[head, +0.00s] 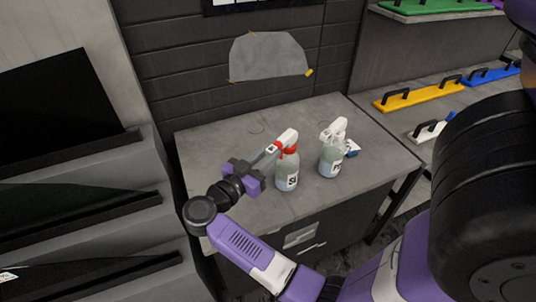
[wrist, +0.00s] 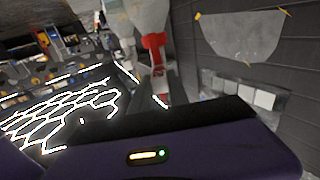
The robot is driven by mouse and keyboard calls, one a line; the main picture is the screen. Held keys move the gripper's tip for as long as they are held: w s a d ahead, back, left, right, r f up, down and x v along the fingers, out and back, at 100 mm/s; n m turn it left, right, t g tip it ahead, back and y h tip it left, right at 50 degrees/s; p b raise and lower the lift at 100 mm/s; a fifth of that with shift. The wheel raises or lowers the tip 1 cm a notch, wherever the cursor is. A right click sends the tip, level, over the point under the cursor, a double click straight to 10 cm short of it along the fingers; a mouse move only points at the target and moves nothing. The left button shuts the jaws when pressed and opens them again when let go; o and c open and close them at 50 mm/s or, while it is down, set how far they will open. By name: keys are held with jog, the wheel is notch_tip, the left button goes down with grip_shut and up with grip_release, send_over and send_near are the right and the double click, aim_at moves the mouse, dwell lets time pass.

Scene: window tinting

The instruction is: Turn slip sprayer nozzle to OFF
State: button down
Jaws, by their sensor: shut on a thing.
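The slip sprayer (head: 287,172) is a clear bottle with a white head, red collar and a label whose visible letters read "SL". It stands upright on the grey cabinet top. My gripper (head: 272,149) reaches in from the left at head height and is shut on the sprayer's nozzle (head: 278,145). The fingertips cover much of the nozzle, so its OFF marking cannot be read. In the wrist view the sprayer's red part (wrist: 155,52) and blurred bottle show beyond the dark and purple gripper body; the fingertips are not clear there.
A second spray bottle (head: 331,158) with a white head stands close on the right, with a small blue-and-white item beside it. The grey cabinet top (head: 225,145) is clear behind and at left. A film piece (head: 268,57) hangs on the wall. Handled tools lie on right-hand shelves.

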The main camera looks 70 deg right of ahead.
jog(key=shift+f, duration=0.1)
jog(key=c, duration=1.2)
grip_release()
jog(key=shift+c, duration=0.2)
jog(key=b+v, duration=0.2)
jog(key=v, duration=0.5)
jog(key=shift+w+a, duration=0.15)
jog(key=shift+a, duration=0.2)
